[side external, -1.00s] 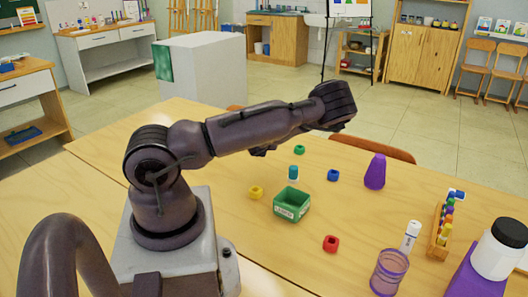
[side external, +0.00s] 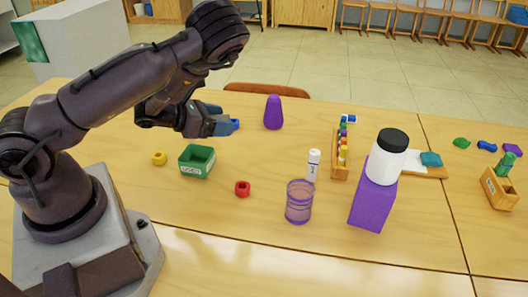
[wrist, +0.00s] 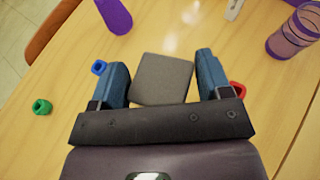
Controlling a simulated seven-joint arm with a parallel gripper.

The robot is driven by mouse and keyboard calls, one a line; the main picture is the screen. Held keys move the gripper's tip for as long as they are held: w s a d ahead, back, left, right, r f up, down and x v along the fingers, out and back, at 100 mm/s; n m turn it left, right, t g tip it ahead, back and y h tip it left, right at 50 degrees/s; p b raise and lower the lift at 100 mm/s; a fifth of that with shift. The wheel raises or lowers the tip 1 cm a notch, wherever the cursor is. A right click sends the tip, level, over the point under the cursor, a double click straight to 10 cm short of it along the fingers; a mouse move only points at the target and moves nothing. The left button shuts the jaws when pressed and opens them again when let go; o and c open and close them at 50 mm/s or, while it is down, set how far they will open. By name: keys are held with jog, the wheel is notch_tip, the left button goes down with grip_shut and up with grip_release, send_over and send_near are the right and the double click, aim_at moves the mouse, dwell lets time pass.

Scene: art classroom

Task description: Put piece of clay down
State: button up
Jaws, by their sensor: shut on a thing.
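My gripper (wrist: 163,76) has its two blue fingers on either side of a grey, block-shaped piece of clay (wrist: 162,80) in the wrist view, and it is shut on it. In the side view my gripper (side external: 222,125) is over the table, behind and just right of the small green box (side external: 196,165). I cannot make out the clay there. Whether the clay touches the table is not clear from either view.
Near the gripper are a blue ring (wrist: 99,67), a green ring (wrist: 42,106), a red ring (side external: 242,188) and a purple cone (side external: 273,113). A purple cup (side external: 299,203), marker rack (side external: 341,160) and white bottle (side external: 387,160) stand right.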

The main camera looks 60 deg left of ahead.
jog(key=s+d+r+m+g+h, duration=0.1)
jog(key=d+r+m+h, duration=0.15)
jog(key=d+h, duration=0.2)
send_over(264, 152)
jog(key=shift+m+y, duration=0.25)
jog(key=shift+m, duration=0.2)
jog(key=f, duration=1)
jog(key=shift+s+d, duration=0.1)
jog(key=shift+s, duration=0.15)
jog(key=shift+w+f, duration=0.3)
jog(key=shift+f, duration=1.55)
jog(key=o, duration=1)
jog(key=shift+f, duration=0.1)
